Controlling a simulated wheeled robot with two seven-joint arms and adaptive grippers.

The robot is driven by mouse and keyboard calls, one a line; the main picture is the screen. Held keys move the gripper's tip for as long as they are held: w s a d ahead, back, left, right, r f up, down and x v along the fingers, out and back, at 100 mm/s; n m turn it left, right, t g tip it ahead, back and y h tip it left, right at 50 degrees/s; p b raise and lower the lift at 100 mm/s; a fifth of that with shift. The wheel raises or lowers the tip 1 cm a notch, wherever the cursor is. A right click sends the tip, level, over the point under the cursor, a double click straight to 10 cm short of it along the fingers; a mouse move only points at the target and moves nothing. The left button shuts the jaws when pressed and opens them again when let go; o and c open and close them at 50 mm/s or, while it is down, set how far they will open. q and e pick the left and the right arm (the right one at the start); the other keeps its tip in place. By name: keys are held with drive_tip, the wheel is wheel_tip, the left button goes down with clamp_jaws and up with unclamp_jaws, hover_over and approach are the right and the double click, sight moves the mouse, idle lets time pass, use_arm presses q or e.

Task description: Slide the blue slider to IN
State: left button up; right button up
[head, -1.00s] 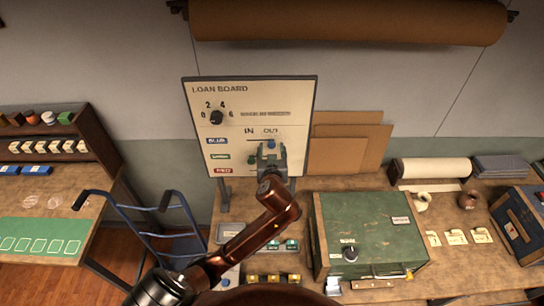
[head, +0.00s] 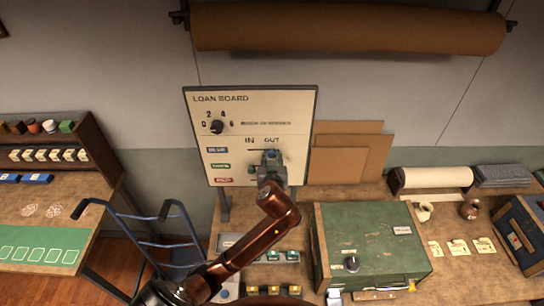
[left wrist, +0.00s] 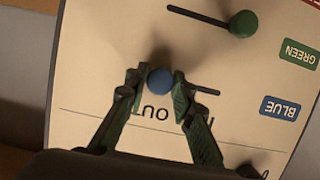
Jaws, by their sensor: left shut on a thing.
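The loan board (head: 290,105) stands upright at the back of the table, with IN at left and OUT at right above its sliders. The blue slider (left wrist: 160,80) is a round blue knob at the OUT end of its slot; a bare stretch of slot runs from it toward the IN side. My left gripper (left wrist: 160,88) has its two fingers on either side of the knob, shut on it. In the head view the gripper (head: 270,157) covers most of the knob. IN is mostly hidden by a finger in the wrist view. My right gripper is not in view.
The green slider (left wrist: 243,23) sits on the slot beside the blue one, close to the gripper. A dial (head: 217,127) is at the board's upper left. A green box (head: 370,240) stands on the table at right, and a blue hand truck (head: 150,235) at left.

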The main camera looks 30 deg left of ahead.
sight(251, 151)
use_arm(q)
drive_tip(key=shift+a, duration=0.1)
drive_tip(key=shift+s+a, duration=0.3)
drive_tip(key=shift+a, duration=0.1)
drive_tip(key=shift+s+a+p, duration=0.25)
drive_tip(key=shift+s+a, duration=0.2)
drive_tip(key=shift+a, duration=0.3)
drive_tip(key=shift+s+a+p, duration=0.2)
drive_tip(key=shift+s+a, duration=0.25)
drive_tip(key=shift+a, duration=0.25)
drive_tip(key=shift+s+a+p, duration=0.2)
drive_tip(key=shift+s+a, duration=0.25)
drive_tip(key=shift+a, duration=0.25)
drive_tip(key=shift+s+a+p, duration=0.15)
drive_tip(key=shift+s+a, duration=0.25)
drive_tip(key=shift+a, duration=0.3)
drive_tip(key=o, duration=1)
drive_tip(key=shift+d, duration=0.1)
